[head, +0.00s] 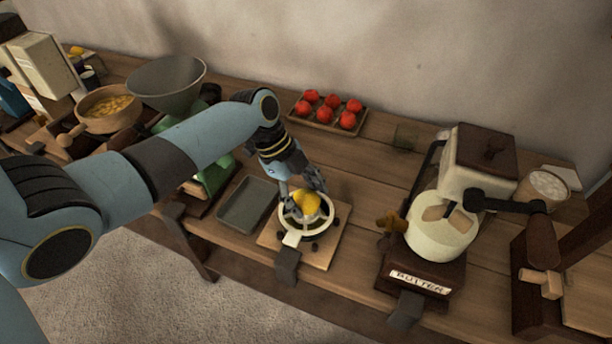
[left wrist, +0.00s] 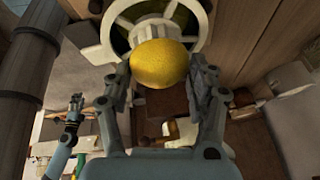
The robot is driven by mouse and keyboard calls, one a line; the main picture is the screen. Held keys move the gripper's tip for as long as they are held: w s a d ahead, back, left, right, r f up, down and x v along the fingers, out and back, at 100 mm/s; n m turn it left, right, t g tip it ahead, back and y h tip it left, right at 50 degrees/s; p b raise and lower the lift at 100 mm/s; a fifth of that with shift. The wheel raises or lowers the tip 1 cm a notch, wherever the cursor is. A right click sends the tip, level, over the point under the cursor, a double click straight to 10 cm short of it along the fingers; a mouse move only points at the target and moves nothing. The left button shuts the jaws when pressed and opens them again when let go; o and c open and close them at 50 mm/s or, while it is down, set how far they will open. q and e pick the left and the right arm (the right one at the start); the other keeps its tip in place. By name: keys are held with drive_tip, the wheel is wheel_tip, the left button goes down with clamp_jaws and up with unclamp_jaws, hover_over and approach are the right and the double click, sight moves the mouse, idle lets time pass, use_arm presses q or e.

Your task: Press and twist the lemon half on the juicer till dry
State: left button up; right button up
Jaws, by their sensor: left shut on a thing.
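The yellow lemon half (head: 307,204) is at the juicer in the head view. My left gripper (head: 305,190) is shut on it from above, and the lemon also shows large between the fingers in the left wrist view (left wrist: 158,64). The juicer (head: 291,238) is a pale ring with a short handle, set on a wooden board (head: 328,256). Its white ribbed part and rim show behind the lemon in the left wrist view (left wrist: 199,20). Whether the lemon touches the cone is hidden. My right gripper (left wrist: 75,103) is small at the left of the wrist view; its jaw state is unclear.
A grey tray (head: 247,204) lies left of the juicer. A butter churn (head: 440,232) stands to the right. Behind is a tray of red fruit (head: 328,121). A wooden bowl (head: 108,117) and a metal funnel pan (head: 166,80) stand at the left.

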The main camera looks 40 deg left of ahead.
sight(306, 193)
use_arm(q)
drive_tip(key=m+b, duration=0.1)
drive_tip(key=m, duration=0.1)
drive_tip(key=m+g+b, duration=0.1)
drive_tip(key=shift+d+f+m+g+b, duration=0.15)
drive_tip(key=shift+f+m+g+b, duration=0.15)
drive_tip(key=shift+m+b, duration=0.1)
drive_tip(key=shift+m, duration=0.4)
drive_tip(key=shift+s, duration=0.1)
wheel_tip(306, 193, up, 3)
drive_tip(key=shift+f+p, duration=0.15)
drive_tip(key=shift+p, duration=0.95)
drive_tip(key=r+p, duration=0.4)
drive_tip(key=shift+w+r, duration=0.2)
drive_tip(key=shift+r, duration=0.15)
drive_tip(key=shift+f, duration=0.1)
